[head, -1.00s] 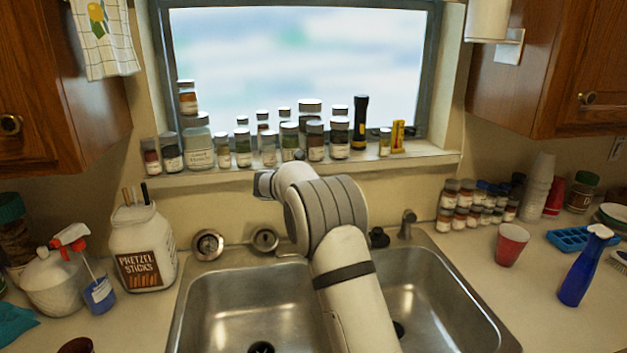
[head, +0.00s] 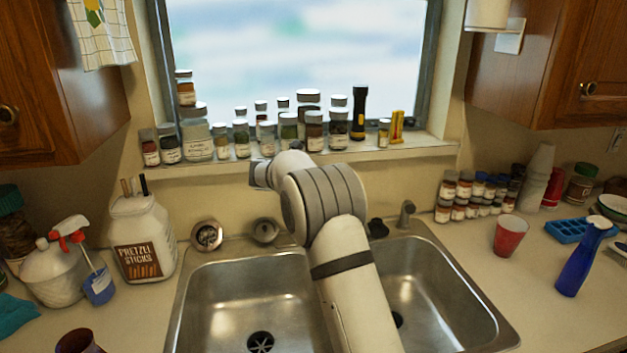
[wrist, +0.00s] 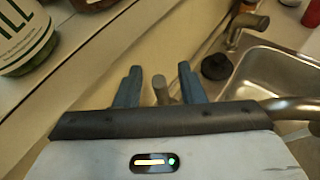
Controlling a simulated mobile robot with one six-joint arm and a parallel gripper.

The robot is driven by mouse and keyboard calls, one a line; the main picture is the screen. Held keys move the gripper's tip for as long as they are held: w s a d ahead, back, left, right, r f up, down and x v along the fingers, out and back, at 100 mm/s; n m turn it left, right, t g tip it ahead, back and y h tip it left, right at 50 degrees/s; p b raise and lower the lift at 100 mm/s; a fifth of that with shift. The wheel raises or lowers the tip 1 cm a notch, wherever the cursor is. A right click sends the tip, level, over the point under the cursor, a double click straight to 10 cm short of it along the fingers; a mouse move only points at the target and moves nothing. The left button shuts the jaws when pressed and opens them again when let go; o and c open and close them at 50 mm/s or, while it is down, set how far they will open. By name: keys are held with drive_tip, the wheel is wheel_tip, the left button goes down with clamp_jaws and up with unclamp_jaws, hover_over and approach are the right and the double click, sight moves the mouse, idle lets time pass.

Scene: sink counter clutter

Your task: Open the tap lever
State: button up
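In the wrist view, a short grey metal post, which looks like the tap lever (wrist: 162,90), stands between the fingers of my gripper (wrist: 160,68). The two blue-grey fingers are open, one on each side of it, with a gap showing on the left. Whether the right finger touches it I cannot tell. A metal spout (wrist: 292,104) reaches right over the sink from near the gripper. In the head view my arm hides the tap and the fingers.
The double sink (head: 245,300) lies below my arm. A black stopper (wrist: 217,66) and a side sprayer (wrist: 246,22) stand right of the fingers. Jars (head: 289,126) line the windowsill close by. A pretzel jar (head: 141,240) stands left, a red cup (head: 509,236) right.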

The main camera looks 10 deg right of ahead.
drive_tip(key=b+v, duration=0.1)
drive_tip(key=v, duration=0.5)
drive_tip(key=shift+s+a, duration=0.2)
drive_tip(key=shift+a, duration=0.1)
drive_tip(key=shift+r, duration=0.15)
drive_tip(key=s+d+r+m+g+y, duration=0.1)
drive_tip(key=s+d+m+g+y, duration=0.15)
drive_tip(key=s+m, duration=0.6)
drive_tip(key=s+d+m+g+y, duration=0.2)
drive_tip(key=s+d+m, duration=0.2)
drive_tip(key=s, duration=1)
drive_tip(key=s+a+f+m+y, duration=0.2)
drive_tip(key=s+m, duration=0.4)
drive_tip(key=s, duration=0.6)
drive_tip(key=s+a+f+m+y, duration=0.2)
drive_tip(key=s+m, duration=0.5)
drive_tip(key=s, duration=0.6)
wheel_tip(320, 180, down, 2)
drive_tip(key=shift+f+g+y, duration=0.2)
drive_tip(key=shift+g+y, duration=0.25)
drive_tip(key=shift+y, duration=0.2)
